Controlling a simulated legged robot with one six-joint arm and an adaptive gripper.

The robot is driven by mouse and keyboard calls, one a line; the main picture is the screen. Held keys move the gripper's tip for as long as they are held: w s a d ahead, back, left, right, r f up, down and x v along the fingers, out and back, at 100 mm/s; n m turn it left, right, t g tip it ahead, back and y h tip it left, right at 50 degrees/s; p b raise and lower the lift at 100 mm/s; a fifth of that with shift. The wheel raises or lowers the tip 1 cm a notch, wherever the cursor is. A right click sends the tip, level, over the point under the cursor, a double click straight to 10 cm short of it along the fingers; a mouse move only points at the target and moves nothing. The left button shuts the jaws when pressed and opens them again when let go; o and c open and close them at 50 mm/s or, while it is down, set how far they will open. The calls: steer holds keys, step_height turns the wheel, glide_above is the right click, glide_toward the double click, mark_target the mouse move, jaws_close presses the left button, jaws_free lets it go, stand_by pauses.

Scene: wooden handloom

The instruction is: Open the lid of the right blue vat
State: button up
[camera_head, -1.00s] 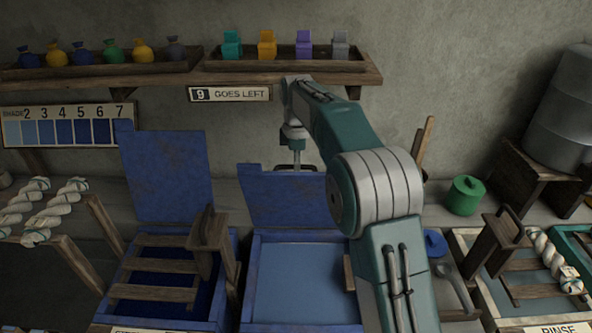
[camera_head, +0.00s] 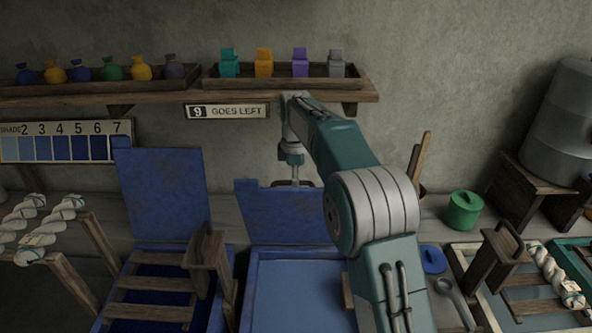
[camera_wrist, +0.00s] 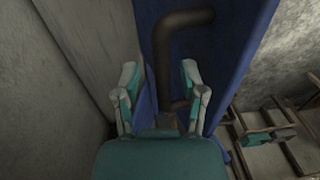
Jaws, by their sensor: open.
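The right blue vat (camera_head: 300,290) stands open in the head view, with pale blue liquid inside. Its blue lid (camera_head: 280,222) stands raised at the vat's back edge. My gripper (camera_head: 293,183) is at the lid's top edge, and my arm covers the vat's right side. In the wrist view, my gripper (camera_wrist: 160,75) is open, with one finger on each side of a dark, bent handle (camera_wrist: 164,60). The handle is on the blue lid (camera_wrist: 224,62). I cannot tell whether either finger touches it.
The left blue vat (camera_head: 125,262) has its lid (camera_head: 163,195) up and wooden slats across it. A wooden shelf (camera_head: 200,92) with bags and coloured blocks is above. A green pot (camera_head: 464,210) and a rinse tub with skeins stand to the right.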

step_height(320, 180, up, 11)
steer(key=shift+w, duration=0.45)
steer(key=shift+d+r, duration=0.1)
steer(key=shift+r, duration=0.05)
jaws_close()
steer(key=shift+s+d+f+m+t+y, duration=0.5)
steer(key=shift+s+d+f+t+y, duration=0.5)
steer(key=shift+s+t+y, duration=1.7)
steer(key=shift+h, duration=0.7)
steer(key=x, duration=0.3)
steer(key=s+x, duration=0.1)
steer(key=x, duration=0.5)
steer(key=shift+s+a+f, duration=0.2)
steer(key=shift+s+f, duration=0.1)
